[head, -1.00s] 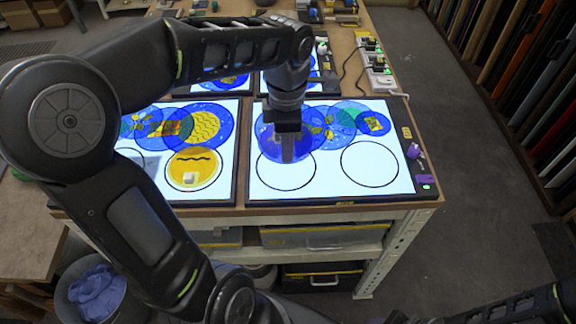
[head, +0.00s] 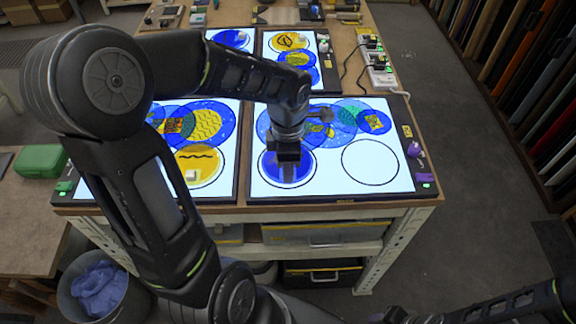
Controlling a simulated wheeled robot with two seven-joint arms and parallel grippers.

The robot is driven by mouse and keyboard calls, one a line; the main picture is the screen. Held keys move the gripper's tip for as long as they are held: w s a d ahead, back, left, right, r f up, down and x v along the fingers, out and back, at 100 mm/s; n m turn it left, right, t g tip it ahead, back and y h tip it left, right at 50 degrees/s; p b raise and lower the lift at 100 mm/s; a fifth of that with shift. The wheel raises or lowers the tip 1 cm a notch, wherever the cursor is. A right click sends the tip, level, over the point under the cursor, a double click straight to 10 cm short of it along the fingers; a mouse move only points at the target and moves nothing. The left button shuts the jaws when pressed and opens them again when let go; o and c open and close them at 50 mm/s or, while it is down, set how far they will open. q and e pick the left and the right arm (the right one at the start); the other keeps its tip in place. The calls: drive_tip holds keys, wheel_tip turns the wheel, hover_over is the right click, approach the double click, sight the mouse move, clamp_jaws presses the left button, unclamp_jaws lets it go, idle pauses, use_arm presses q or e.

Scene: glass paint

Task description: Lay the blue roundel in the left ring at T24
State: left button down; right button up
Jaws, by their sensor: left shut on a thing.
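The blue roundel (head: 270,171) is under my left gripper (head: 287,174) at the left ring (head: 290,188) of the front right light panel (head: 330,193). My left gripper points down and is shut on the blue roundel. The roundel covers most of the ring, whose line shows around it. I cannot tell whether the roundel touches the panel. The right ring (head: 370,163) on this panel is empty. The panel's label is too small to read. My right gripper is out of view.
Overlapping blue and patterned roundels (head: 374,122) lie along the panel's back. The front left panel holds a yellow roundel (head: 199,166) with a small white block on it.

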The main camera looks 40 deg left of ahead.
use_arm(q)
drive_tip(key=c, duration=1.8)
unclamp_jaws()
drive_tip(key=shift+f, duration=0.2)
drive_tip(key=o, duration=0.5)
drive_tip(key=shift+r, duration=0.1)
drive_tip(key=shift+r, duration=0.1)
wheel_tip(320, 180, up, 12)
drive_tip(key=shift+b, duration=0.4)
